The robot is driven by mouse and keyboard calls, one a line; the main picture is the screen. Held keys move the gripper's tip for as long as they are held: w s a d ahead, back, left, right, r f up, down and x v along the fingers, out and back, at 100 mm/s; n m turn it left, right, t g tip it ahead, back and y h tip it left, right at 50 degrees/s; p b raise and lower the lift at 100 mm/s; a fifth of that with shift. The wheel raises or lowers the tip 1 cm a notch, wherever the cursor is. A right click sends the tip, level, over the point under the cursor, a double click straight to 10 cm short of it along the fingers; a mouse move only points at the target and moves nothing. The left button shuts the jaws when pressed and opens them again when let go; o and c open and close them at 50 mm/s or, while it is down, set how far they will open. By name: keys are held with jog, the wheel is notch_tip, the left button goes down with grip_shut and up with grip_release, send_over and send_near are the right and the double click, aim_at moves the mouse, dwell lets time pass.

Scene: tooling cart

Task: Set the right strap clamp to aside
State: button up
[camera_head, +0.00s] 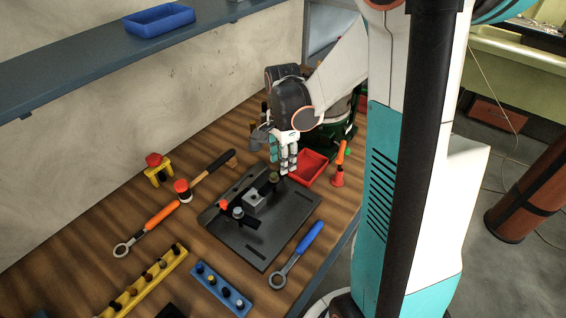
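The black fixture plate (290,209) lies on the wooden bench top with a grey metal block (255,201) near its middle. An olive-brown knob (274,176) stands just right of and behind the block, where the right strap clamp appears to be; its strap is too small to make out. On the left side stand a red-topped knob (223,204) and a grey post (238,213) with a dark bar beside it. My gripper (284,168) points down just above the olive-brown knob. Its finger opening is too small to judge, and I cannot tell whether it touches the knob.
A red tray (308,167) and an orange-handled tool (340,164) stand right of my gripper. A blue-handled wrench (297,254), a blue rack (221,288), a yellow rack (146,284), an orange-handled wrench (147,228) and a mallet (204,176) surround the plate.

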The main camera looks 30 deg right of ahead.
jog(key=shift+f, duration=0.45)
grip_shut()
